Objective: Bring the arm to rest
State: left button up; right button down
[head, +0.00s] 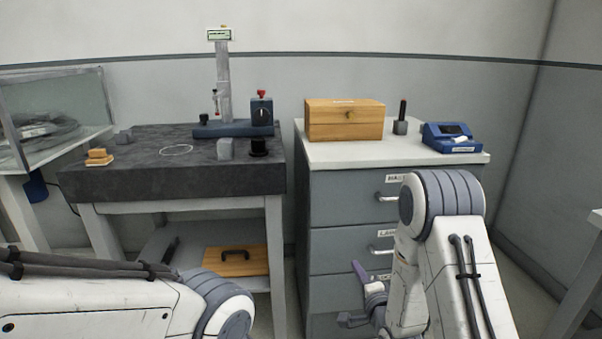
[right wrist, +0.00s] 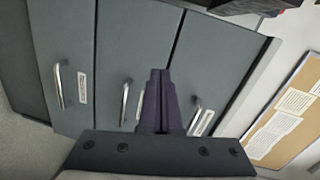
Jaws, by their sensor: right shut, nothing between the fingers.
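My right arm (head: 450,260) is bent in front of the grey drawer cabinet (head: 345,215). My right gripper (head: 358,267) is low before the drawer fronts, partly hidden by my own arm. In the right wrist view its dark purple fingers (right wrist: 159,78) are shut together with nothing between them. Behind them are the drawer fronts with metal handles (right wrist: 126,100) and white labels. I cannot tell how far the fingertips are from the drawers. My left arm (head: 110,305) lies across the lower left, and its gripper is outside the picture.
At left, a dark stone table (head: 110,178) bears a measuring stand (head: 224,85) and small blocks. A corkboard (right wrist: 285,118) shows at right.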

jog(key=s+a+r+n+g+y, duration=0.1)
jog(key=s+a+r+n+g, duration=0.2)
jog(key=s+a+n+g, duration=0.8)
jog(key=s+a+r+n+g+h, duration=0.15)
jog(key=s+n, duration=0.25)
jog(key=s, duration=0.4)
jog(key=s+r+n+g, duration=0.2)
jog(key=s+n, duration=0.2)
jog(key=s, duration=0.4)
jog(key=s+a+r+n+g, duration=0.1)
jog(key=s+n+g, duration=0.15)
jog(key=s, duration=0.65)
notch_tip(320, 180, up, 32)
jog(key=p, duration=3.2)
jog(key=shift+w+d+n+t, duration=0.15)
jog(key=shift+w+n+t, duration=0.15)
jog(key=shift+w+n, duration=0.05)
jog(key=shift+d, duration=0.1)
